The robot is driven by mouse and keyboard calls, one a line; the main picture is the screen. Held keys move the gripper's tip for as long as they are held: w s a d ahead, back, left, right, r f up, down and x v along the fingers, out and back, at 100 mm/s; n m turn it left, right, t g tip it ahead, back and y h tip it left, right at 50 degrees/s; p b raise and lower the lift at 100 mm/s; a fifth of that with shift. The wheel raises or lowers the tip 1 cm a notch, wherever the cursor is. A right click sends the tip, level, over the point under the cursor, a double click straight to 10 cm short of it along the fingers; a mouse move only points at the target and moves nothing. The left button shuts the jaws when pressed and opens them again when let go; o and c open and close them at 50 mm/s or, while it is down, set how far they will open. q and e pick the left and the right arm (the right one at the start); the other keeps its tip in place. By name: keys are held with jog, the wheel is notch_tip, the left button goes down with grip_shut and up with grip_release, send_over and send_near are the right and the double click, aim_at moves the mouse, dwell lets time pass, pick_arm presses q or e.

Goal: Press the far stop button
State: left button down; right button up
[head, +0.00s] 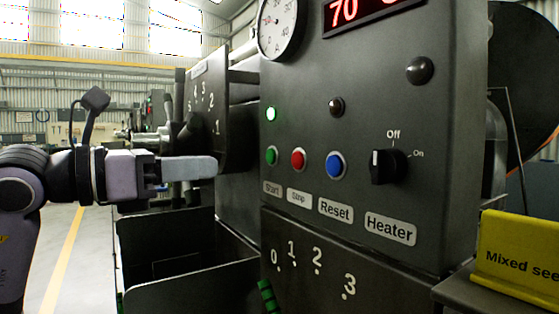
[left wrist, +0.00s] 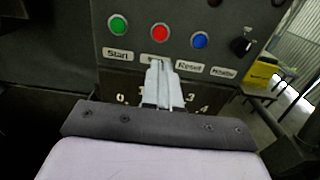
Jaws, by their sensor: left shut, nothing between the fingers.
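The red stop button (head: 298,159) sits on the dark control panel in the head view, between the green start button (head: 271,156) and the blue reset button (head: 336,165). A red stop button also shows in the left wrist view (left wrist: 160,33). My left gripper (head: 214,167) is shut and empty, pointing right, with its tips left of the panel buttons in the head view. In the left wrist view its closed fingers (left wrist: 161,64) point at the panel and partly cover the Stop label, below the red button. Contact with the panel does not show. My right gripper is not in view.
A black heater knob (head: 388,166) stands out right of the buttons. A green lamp (head: 271,114) is lit above. A dial plate (head: 208,110) juts out behind my left gripper. Dark open bins (head: 190,287) lie below it. A yellow sign (head: 518,255) stands at the right.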

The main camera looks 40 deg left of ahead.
pick_arm(q)
jog(key=p, duration=0.6)
send_near(295, 159)
jog(key=x, duration=0.5)
jog(key=shift+w+d, duration=0.1)
jog(key=shift+d, duration=0.1)
jog(key=shift+p+x, duration=0.35)
jog(key=shift+x, duration=0.4)
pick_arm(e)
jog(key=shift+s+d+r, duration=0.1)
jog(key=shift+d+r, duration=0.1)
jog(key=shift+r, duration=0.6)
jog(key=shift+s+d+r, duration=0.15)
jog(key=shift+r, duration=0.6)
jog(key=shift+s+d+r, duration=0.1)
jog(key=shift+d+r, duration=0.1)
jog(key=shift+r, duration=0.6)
pick_arm(q)
jog(key=shift+f, duration=0.1)
jog(key=shift+w+d, duration=0.15)
jog(key=shift+w, duration=0.3)
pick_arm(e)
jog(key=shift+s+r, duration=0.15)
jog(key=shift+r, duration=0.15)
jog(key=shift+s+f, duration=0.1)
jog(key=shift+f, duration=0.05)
